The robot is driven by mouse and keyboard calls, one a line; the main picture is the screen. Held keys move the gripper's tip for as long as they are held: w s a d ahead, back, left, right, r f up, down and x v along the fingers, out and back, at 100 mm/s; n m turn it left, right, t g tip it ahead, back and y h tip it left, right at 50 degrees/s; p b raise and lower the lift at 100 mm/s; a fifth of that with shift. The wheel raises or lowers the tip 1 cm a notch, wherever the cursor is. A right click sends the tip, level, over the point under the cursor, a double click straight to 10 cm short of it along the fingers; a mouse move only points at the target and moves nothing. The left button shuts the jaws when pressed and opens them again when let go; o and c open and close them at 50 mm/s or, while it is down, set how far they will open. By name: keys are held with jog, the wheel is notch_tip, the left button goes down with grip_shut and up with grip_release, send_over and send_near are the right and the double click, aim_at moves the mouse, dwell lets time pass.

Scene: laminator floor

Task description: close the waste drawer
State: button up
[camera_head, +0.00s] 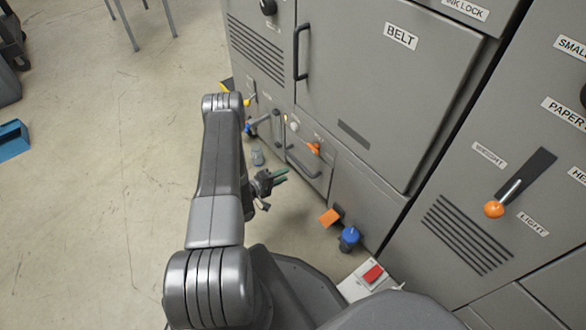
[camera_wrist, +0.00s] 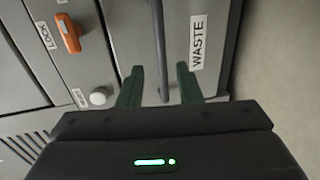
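The waste drawer (camera_wrist: 130,30) has a grey front with a white WASTE label (camera_wrist: 198,42) in the wrist view. Its dark bar handle (camera_wrist: 157,35) runs up the picture between my fingers. My gripper (camera_wrist: 159,84) is open, with one green finger on each side of the handle's line. I see no clear contact between fingers and handle. In the head view my gripper (camera_head: 281,175) is low beside the machine, just left of the drawer handle (camera_head: 302,165). How far the drawer stands out is hard to tell.
An orange lock lever (camera_wrist: 67,33) and a white knob (camera_wrist: 99,96) lie left of the drawer in the wrist view. A blue-capped item (camera_head: 349,236) and an orange piece (camera_head: 329,217) are low on the machine's front. Open floor (camera_head: 90,200) lies to the left.

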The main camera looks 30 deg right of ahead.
aim_at(303, 167)
jog(key=shift+v, duration=1.55)
jog(key=b+x, duration=0.3)
jog(key=x, duration=1.1)
jog(key=shift+s+f+b, duration=0.1)
jog(key=shift+b, duration=0.2)
jog(key=shift+a+r+p, duration=0.2)
jog(key=shift+a+p, duration=0.3)
jog(key=shift+a, duration=0.15)
jog(key=shift+a+f, duration=0.1)
jog(key=shift+a, duration=0.5)
jog(key=shift+d, duration=0.1)
